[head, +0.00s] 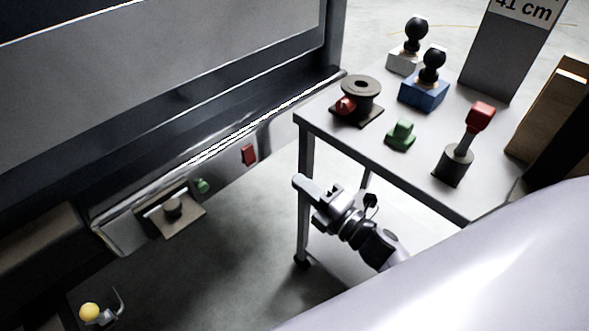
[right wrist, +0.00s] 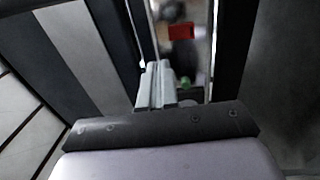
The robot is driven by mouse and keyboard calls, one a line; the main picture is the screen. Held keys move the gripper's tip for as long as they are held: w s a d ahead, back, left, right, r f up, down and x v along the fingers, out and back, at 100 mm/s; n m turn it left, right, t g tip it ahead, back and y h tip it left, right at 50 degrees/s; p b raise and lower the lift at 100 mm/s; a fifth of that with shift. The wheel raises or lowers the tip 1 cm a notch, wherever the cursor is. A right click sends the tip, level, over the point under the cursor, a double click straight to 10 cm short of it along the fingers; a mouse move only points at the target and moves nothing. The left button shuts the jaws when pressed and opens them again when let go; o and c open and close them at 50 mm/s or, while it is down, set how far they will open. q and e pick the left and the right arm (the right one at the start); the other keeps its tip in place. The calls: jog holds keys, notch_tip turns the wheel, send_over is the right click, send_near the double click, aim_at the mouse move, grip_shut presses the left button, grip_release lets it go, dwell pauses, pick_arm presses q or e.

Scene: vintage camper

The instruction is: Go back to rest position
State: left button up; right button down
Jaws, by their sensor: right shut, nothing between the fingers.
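My right gripper (head: 308,187) is in the middle of the head view, beside the front left leg of a grey table. Its fingers are shut and empty. In the right wrist view the closed fingers (right wrist: 156,86) point toward the camper's shiny bumper, with nothing between them. My left gripper does not show in the head view.
The table (head: 432,186) at the right carries ball hitches (head: 424,92), a dark spool-like part (head: 360,90), a green block (head: 401,134) and a red-topped lever (head: 478,118). The camper's bumper (head: 230,140) with a red light (head: 249,154) runs along the left. Floor between them is clear.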

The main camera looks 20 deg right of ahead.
jog(key=s+a+f+m+g+h, duration=0.1)
jog(key=s+f+m+g+h, duration=0.1)
jog(key=s+f+m+g, duration=0.45)
jog(key=s+a+f+m+g+h, duration=0.15)
jog(key=s+f+m, duration=0.25)
jog(key=s+m, duration=0.65)
notch_tip(320, 180, up, 10)
jog(key=w+d+m+p, duration=0.1)
jog(key=m+p, duration=0.1)
jog(key=p, duration=1.1)
jog(key=shift+d+m+t+h, duration=0.3)
jog(key=shift+h, duration=0.05)
jog(key=shift+w, duration=0.1)
